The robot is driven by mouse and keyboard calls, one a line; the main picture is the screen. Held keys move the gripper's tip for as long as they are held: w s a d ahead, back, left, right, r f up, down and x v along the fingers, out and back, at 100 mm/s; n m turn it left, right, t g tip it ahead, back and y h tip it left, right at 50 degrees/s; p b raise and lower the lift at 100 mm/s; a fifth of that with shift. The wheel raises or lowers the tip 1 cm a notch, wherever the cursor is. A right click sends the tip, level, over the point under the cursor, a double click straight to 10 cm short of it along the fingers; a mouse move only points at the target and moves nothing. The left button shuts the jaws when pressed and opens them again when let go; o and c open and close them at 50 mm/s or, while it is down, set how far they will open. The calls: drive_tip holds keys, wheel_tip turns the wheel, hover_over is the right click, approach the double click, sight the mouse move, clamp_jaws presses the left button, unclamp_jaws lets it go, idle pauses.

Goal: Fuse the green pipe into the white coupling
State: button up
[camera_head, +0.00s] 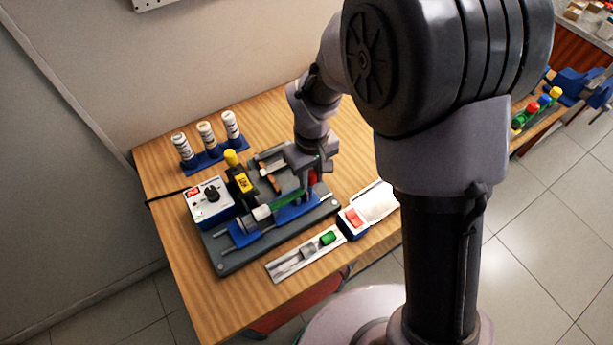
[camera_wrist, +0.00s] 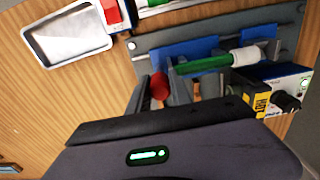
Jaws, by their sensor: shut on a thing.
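The green pipe (camera_head: 288,199) lies in the blue clamps of the fusion machine. It also shows in the wrist view (camera_wrist: 205,63). The white coupling (camera_head: 261,212) sits in line with it, and in the wrist view the coupling (camera_wrist: 247,56) meets the pipe's right end. I cannot tell how deep the pipe goes in. My gripper (camera_wrist: 160,92) is shut on the red knob (camera_wrist: 158,85), with a finger on each side of it. In the head view the red knob (camera_head: 313,178) is partly hidden by my gripper (camera_head: 311,172), beside the pipe's far end.
The heater (camera_head: 242,184) with a yellow knob stands behind the coupling, next to the control box (camera_head: 208,199). White bottles in a blue rack (camera_head: 204,158) stand at the back left. A strip with a green fitting (camera_head: 327,238) and a white tray (camera_head: 374,203) lie in front.

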drive_tip(key=shift+w+d+r, duration=0.1)
drive_tip(key=shift+w+d, duration=0.7)
drive_tip(key=shift+d, duration=0.25)
drive_tip(key=o, duration=1.1)
drive_tip(key=shift+c, duration=0.2)
wheel_tip(320, 180, up, 8)
drive_tip(key=p, duration=0.6)
drive_tip(key=shift+p, duration=0.35)
